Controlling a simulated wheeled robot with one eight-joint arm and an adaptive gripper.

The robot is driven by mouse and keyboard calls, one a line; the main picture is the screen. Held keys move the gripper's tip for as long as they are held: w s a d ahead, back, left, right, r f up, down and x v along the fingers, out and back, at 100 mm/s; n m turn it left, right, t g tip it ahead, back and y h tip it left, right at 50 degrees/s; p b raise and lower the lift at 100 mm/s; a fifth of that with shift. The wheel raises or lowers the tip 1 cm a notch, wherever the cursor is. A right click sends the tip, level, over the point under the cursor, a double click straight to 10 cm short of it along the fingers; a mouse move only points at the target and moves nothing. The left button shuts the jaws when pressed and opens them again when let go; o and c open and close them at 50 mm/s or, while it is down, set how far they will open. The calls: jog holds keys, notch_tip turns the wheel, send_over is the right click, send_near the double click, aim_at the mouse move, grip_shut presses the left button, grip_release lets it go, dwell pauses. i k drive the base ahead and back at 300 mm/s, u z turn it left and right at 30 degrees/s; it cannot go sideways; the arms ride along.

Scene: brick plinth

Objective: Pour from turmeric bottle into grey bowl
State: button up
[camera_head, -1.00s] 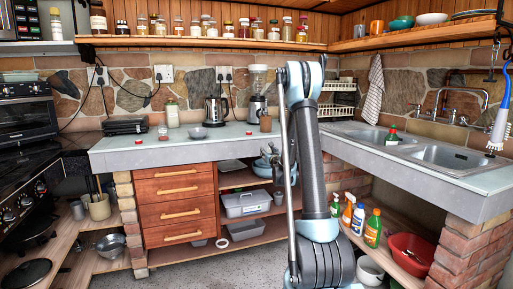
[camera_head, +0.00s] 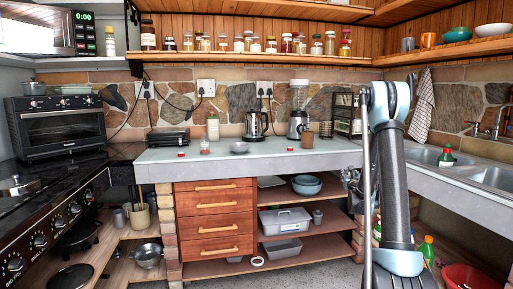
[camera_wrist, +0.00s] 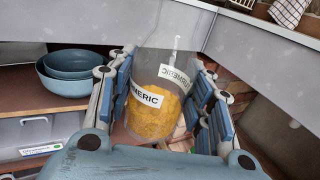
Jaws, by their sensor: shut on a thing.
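The turmeric bottle (camera_wrist: 152,112) is clear, with yellow-orange powder in its lower part and white TURMERIC labels. In the wrist view it stands between the fingers of my gripper (camera_wrist: 163,98), which is shut on it.
Blue bowls (camera_head: 307,185) stand on the shelf below. The sink (camera_head: 430,156) is at right. Floor shows in front of the drawers.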

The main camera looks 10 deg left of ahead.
aim_at(238, 147)
jog(key=z, duration=0.4)
jog(key=k, duration=1.6)
jog(key=u, duration=0.7)
jog(key=i, duration=1)
